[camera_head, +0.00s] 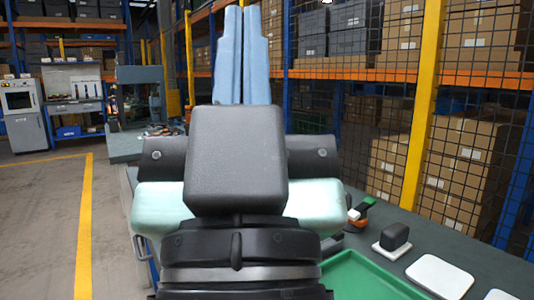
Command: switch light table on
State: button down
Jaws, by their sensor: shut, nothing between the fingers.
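My gripper (243,12) is in the middle of the head view, seen from behind, with its two pale blue fingers side by side, shut and empty. The black and mint hand behind them covers much of the bench. A black block on a small white base (393,245) stands on the dark grey bench top at the lower right, apart from the gripper. I cannot tell whether it is a switch. A flat white panel (440,277) lies nearer on the bench. No light table can be made out for certain.
A green tray (365,280) lies on the bench (410,222) at the bottom. Small green and orange items (360,213) lie behind it. A mesh fence with a yellow post (424,100) and shelves of boxes stand beyond. Open floor (45,220) lies to the left.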

notch_tip(320, 180, up, 27)
jog(key=p, duration=2.4)
jog(key=shift+w+r, duration=0.1)
jog(key=shift+w, duration=0.05)
